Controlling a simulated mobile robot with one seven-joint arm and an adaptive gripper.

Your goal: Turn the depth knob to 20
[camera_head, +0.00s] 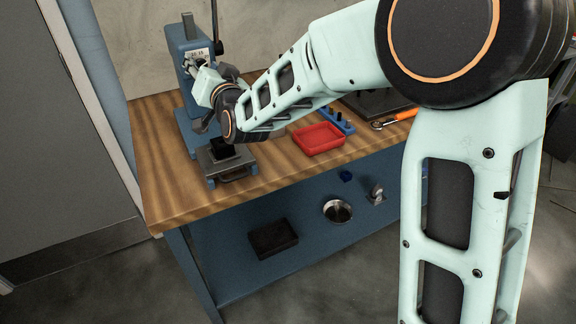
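A blue bench press (187,80) stands at the left end of the wooden cart top. A small white scale plate (197,53) with dark numbers is on its upper front; the figures are too small to read surely. The depth knob appears to be just below the plate, but my gripper and wrist cover it, so its setting cannot be read. My gripper (196,70) is up against the front of the press head, just under the plate. Its fingers are too small and hidden to show whether they are open, shut or touching the knob.
A dark block sits on the press's grey base (219,169) below my wrist. To the right are a red tray (318,138), a blue holder (336,121) and an orange-handled tool (395,118). The lower shelf holds a black tray (272,238) and a round metal dish (337,211).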

